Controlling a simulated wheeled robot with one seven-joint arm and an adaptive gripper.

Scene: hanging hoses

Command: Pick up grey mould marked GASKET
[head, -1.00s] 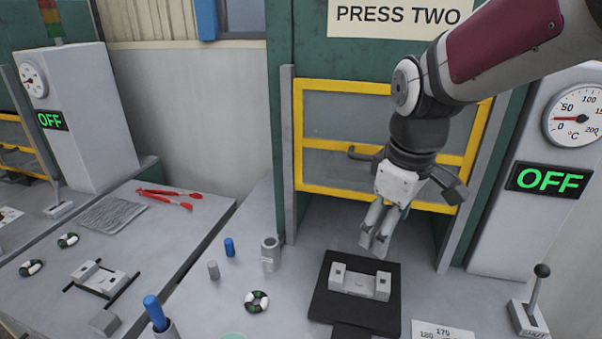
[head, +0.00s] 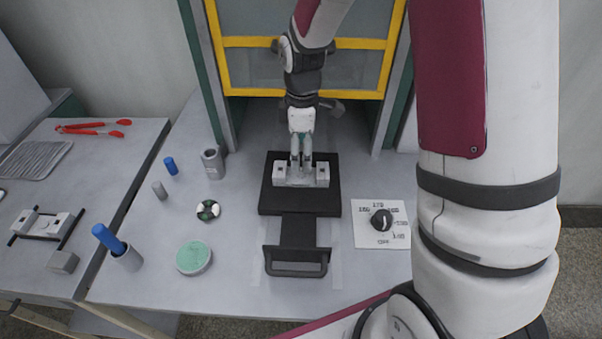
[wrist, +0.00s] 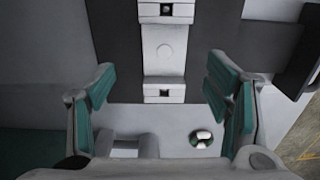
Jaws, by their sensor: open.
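A grey mould (head: 322,174) with a raised block at each end lies on a black plate (head: 300,206) in front of the press. No marking on it is readable. My gripper (head: 300,176) is pointing down over the middle of the mould. Its green-padded fingers (wrist: 170,100) are open, one on each side of the mould and apart from it. In the head view the fingers hide the mould's middle; whether they touch it is unclear there.
The plate has a black handle (head: 296,262) at the front. A metal cylinder (head: 213,163), a green-and-white ring (head: 208,210) and a green-topped tin (head: 193,257) stand left. A dial card (head: 381,224) lies right. Another grey mould (head: 45,224) is on the left table.

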